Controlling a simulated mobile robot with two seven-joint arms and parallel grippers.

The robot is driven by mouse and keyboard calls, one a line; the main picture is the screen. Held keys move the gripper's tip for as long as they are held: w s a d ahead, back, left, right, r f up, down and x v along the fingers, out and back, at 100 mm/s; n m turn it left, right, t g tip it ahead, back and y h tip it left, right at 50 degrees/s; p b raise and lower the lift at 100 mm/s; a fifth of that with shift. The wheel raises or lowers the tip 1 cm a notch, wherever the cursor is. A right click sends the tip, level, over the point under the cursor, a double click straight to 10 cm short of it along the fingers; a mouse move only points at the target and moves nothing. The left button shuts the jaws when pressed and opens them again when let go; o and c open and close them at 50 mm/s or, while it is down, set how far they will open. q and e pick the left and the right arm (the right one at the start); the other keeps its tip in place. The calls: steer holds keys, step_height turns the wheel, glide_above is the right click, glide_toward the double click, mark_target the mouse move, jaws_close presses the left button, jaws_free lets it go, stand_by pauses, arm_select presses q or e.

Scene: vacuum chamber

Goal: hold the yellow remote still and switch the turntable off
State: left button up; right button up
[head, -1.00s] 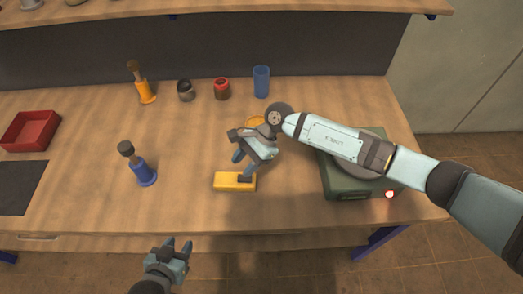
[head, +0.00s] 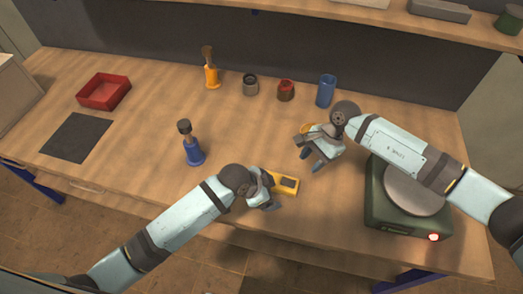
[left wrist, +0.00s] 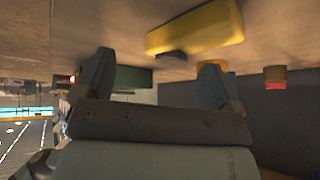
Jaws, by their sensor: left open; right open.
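The yellow remote (head: 291,190) lies on the workbench near its front edge, with a dark patch on top. My left gripper (head: 270,201) is open right beside its left end in the head view and hides that end. In the left wrist view the remote (left wrist: 195,29) appears beyond the open, empty fingers (left wrist: 157,76), apart from them. My right gripper (head: 314,160) is open and empty, behind and to the right of the remote. The turntable (head: 385,215) is a green box with a grey disc, partly covered by my right arm. A red light (head: 434,237) glows on its front corner.
A blue-based tool (head: 193,150) stands left of the remote. An orange-based tool (head: 211,75), a dark jar (head: 250,85), a red jar (head: 286,91) and a blue cup (head: 326,91) stand behind. A red tray (head: 104,92) and dark mat (head: 78,137) lie left.

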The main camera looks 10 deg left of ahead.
mark_target(278, 183)
arm_select(q)
steer(key=w+a+r+m+g+y, duration=0.3)
steer(key=w+r+m+g+y, duration=0.15)
steer(key=w+r+m, duration=0.25)
steer(key=shift+t+y, duration=0.25)
steer(key=shift+y, duration=0.1)
steer(key=f, duration=1.3)
steer(key=shift+w+a, duration=0.15)
steer(key=shift+w, duration=0.05)
